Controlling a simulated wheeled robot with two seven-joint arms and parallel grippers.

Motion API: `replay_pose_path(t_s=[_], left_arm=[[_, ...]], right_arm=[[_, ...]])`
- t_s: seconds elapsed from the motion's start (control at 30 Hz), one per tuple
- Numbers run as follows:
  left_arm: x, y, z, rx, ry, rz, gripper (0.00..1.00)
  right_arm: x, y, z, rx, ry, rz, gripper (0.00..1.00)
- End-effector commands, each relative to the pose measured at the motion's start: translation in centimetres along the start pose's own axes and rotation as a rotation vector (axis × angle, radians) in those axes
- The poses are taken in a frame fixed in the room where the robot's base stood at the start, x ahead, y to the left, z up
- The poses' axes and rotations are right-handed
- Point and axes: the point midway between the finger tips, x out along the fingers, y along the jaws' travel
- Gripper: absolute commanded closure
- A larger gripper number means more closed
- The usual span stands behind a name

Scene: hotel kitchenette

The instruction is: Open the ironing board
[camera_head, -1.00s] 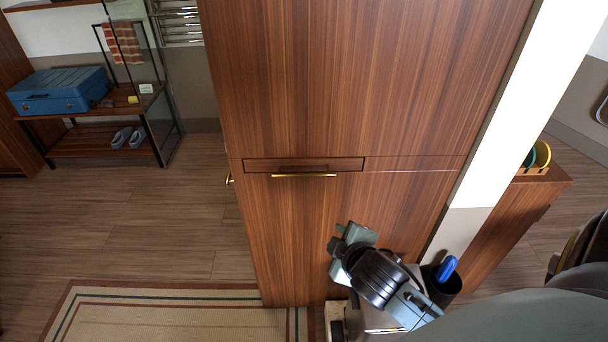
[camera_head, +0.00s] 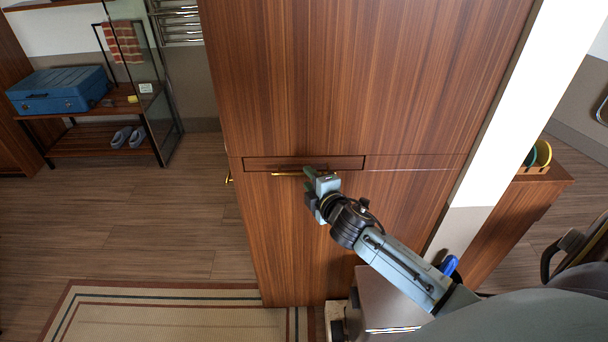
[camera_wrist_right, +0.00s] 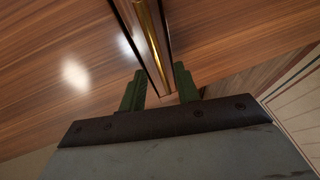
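A narrow wooden drawer-like front (camera_head: 260,164) is set flush in the tall wooden cabinet; no ironing board itself shows. A thin brass handle (camera_head: 285,175) runs along its lower edge, its right part hidden by my right gripper (camera_head: 311,180). In the right wrist view, the brass handle (camera_wrist_right: 151,28) runs down toward the gap between the green fingers of my right gripper (camera_wrist_right: 160,86). These fingers are apart, one on each side of the handle's line. I cannot tell whether they touch it. My left gripper is not in view.
The tall cabinet (camera_head: 350,80) fills the middle. A striped-border rug (camera_head: 160,315) lies on the floor at lower left. A rack with a blue case (camera_head: 60,90) stands at far left. A grey box-like unit (camera_head: 390,297) stands below my right arm. Floor left of the cabinet is clear.

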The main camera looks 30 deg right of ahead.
Motion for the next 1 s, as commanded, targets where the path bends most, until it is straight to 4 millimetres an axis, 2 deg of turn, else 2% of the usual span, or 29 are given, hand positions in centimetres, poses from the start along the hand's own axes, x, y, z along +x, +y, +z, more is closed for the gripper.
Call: replay_pose_path(t_s=[0.1, 0.3, 0.67, 0.9, 1.0], left_arm=[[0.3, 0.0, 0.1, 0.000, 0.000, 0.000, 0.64], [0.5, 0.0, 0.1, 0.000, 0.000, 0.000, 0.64], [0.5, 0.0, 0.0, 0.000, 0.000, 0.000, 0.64], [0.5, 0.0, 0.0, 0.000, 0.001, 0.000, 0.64], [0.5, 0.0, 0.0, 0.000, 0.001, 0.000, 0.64]], right_arm=[[2.0, 0.0, 0.0, 0.000, 0.000, 0.001, 0.68], [3.8, 0.0, 0.0, 0.000, 0.000, 0.000, 0.68], [4.2, 0.0, -0.1, 0.001, 0.001, -0.001, 0.68], [4.2, 0.0, 0.0, 0.001, 0.000, -0.001, 0.99], [4.2, 0.0, 0.0, 0.001, 0.000, -0.001, 1.00]])
